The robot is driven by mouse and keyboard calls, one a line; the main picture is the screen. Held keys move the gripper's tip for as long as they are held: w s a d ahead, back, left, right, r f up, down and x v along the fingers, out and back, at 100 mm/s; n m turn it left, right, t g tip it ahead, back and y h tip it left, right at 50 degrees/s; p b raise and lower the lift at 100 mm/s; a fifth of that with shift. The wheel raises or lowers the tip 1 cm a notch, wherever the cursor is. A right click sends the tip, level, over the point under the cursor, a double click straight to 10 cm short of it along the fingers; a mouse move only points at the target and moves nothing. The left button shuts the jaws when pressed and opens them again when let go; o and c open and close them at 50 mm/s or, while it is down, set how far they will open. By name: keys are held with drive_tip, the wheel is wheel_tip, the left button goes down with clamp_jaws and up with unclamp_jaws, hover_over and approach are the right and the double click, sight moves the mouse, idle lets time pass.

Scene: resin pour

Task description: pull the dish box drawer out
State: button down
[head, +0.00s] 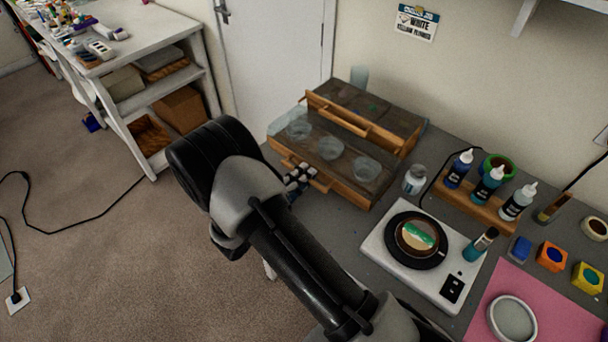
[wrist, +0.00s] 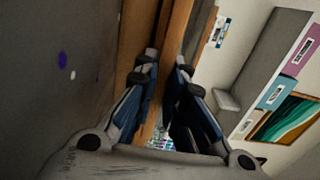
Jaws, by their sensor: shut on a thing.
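The dish box (head: 385,112) is a wooden box with a dark top on the grey table against the wall.
A white scale (head: 380,235) with a black round plate and a cup stands right of the box. A small jar (head: 414,179) and a wooden rack of bottles (head: 480,210) stand behind it. A pink mat (head: 550,310) lies at the right.

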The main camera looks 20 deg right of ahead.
drive_tip(key=p+v, duration=0.2)
drive_tip(key=v, duration=1)
drive_tip(key=shift+s+a, duration=0.15)
drive_tip(key=shift+a, duration=0.05)
drive_tip(key=c, duration=1.9)
unclamp_jaws()
drive_tip(key=shift+s+a, duration=0.15)
drive_tip(key=shift+a, duration=0.05)
drive_tip(key=shift+o, duration=1.3)
drive_tip(key=shift+d, duration=0.1)
drive_tip(key=v, duration=1.2)
